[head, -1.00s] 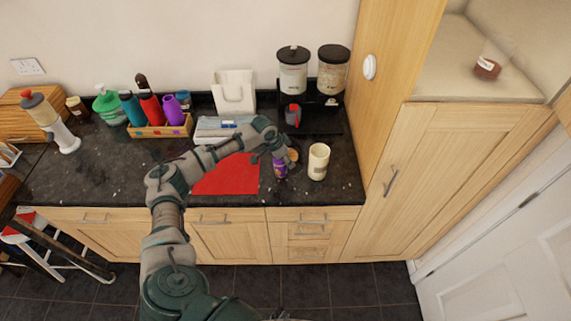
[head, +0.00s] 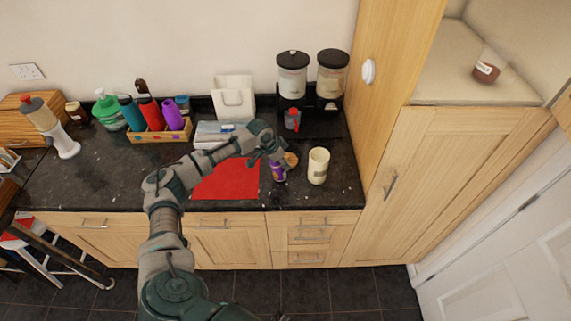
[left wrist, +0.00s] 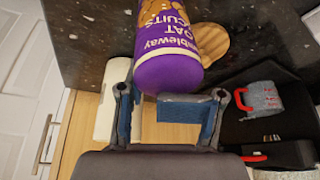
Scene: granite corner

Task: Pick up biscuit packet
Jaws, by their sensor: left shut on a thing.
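The biscuit packet (head: 279,173) is a purple tube-shaped pack on the dark counter, just right of the red mat. In the left wrist view the packet (left wrist: 168,55) shows its purple end and the words "oat biscuits". My left gripper (head: 271,158) comes over the mat to the packet and is shut on it. In the left wrist view the fingers (left wrist: 168,100) are on either side of the packet's near end. Part of the packet is hidden by the gripper in the head view. My right gripper is not in view.
A cream cup (head: 318,166) stands close right of the packet. A round biscuit-like board (head: 291,159) lies behind it. The red mat (head: 225,180) is bare at the front.

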